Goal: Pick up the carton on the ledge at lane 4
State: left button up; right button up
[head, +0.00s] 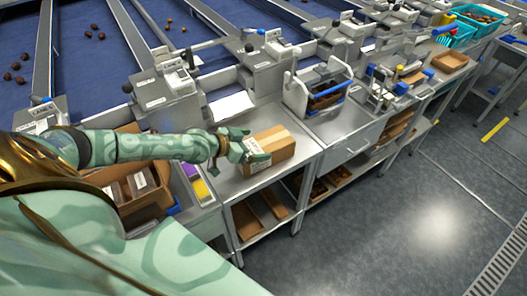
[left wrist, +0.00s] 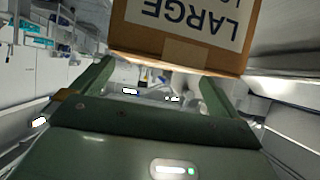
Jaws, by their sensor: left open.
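A closed brown carton (head: 273,146) with a strip of tape and a white label sits on the steel ledge (head: 233,187). My left gripper (head: 250,147) is at the carton's left side, open. In the left wrist view the carton (left wrist: 185,50) fills the top middle and its label reads "LARGE" upside down. The left gripper (left wrist: 160,85) shows there with its two green fingers apart, one toward each side of the carton's lower edge. I cannot tell whether they touch it. My right gripper does not show.
An open cardboard box (head: 147,197) with packs stands left of the ledge under my arm. A grey tool caddy (head: 318,92) stands to the right. Blue lanes (head: 90,45) with scattered dates lie behind.

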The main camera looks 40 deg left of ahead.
aim_at(264, 143)
pick_arm(q)
jog(key=b+x, duration=0.2)
jog(key=x, duration=0.3)
jog(key=shift+s+r, duration=0.1)
jog(key=shift+c, duration=1.2)
jog(key=c, duration=1.1)
jog(key=shift+o, duration=0.2)
jog(key=shift+r, duration=0.15)
